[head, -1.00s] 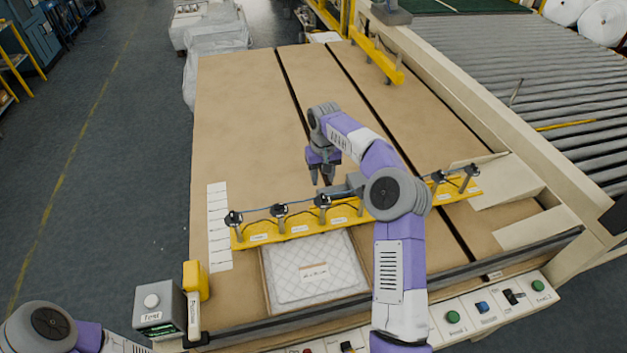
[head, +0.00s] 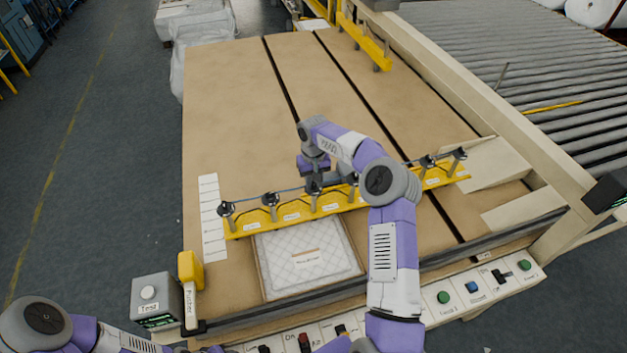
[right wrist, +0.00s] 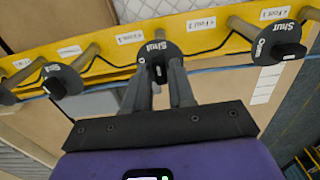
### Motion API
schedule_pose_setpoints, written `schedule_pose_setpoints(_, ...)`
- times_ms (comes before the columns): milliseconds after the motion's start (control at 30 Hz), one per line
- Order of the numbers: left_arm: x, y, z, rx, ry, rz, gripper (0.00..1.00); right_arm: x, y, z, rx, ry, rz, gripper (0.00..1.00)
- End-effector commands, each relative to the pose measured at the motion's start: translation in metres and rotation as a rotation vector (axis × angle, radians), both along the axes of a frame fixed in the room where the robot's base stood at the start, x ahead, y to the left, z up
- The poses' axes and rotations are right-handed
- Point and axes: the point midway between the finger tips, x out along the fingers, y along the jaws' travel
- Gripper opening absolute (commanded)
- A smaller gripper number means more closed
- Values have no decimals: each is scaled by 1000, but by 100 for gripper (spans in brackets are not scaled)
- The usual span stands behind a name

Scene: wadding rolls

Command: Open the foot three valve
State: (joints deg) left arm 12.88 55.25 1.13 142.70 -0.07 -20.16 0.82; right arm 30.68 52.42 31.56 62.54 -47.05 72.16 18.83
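A yellow bar (head: 290,217) carries a row of valves with round black discs and small labels. My right gripper (head: 313,182) is down at the third valve from the left. In the right wrist view this valve disc (right wrist: 158,50), marked "Shut", sits just beyond the fingertips. My right gripper (right wrist: 160,76) is open there, one finger on each side of the disc's small black handle, with contact unclear. A neighbouring valve disc (right wrist: 278,43), also marked "Shut", is to the right, and another valve disc (right wrist: 62,79) is to the left. The "Foot" label numbers are hard to read. My left gripper is out of view.
A quilted white pad (head: 305,262) lies in front of the bar. A grey Test box (head: 155,300) and a yellow pusher (head: 190,270) stand at the front left. A panel of buttons (head: 455,301) runs along the front edge.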

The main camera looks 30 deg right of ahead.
Motion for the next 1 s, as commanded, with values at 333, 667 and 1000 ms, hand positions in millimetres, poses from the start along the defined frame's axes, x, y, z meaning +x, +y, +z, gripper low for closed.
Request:
schedule_pose_setpoints(333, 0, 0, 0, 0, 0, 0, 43, 0, 0, 1, 0, 0, 2, 0)
schedule_pose_setpoints(667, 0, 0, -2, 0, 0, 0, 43, 0, 0, 1, -2, -1, 99, 0)
schedule_pose_setpoints(1000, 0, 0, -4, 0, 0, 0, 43, 1, 0, 2, -2, -2, 384, 0)
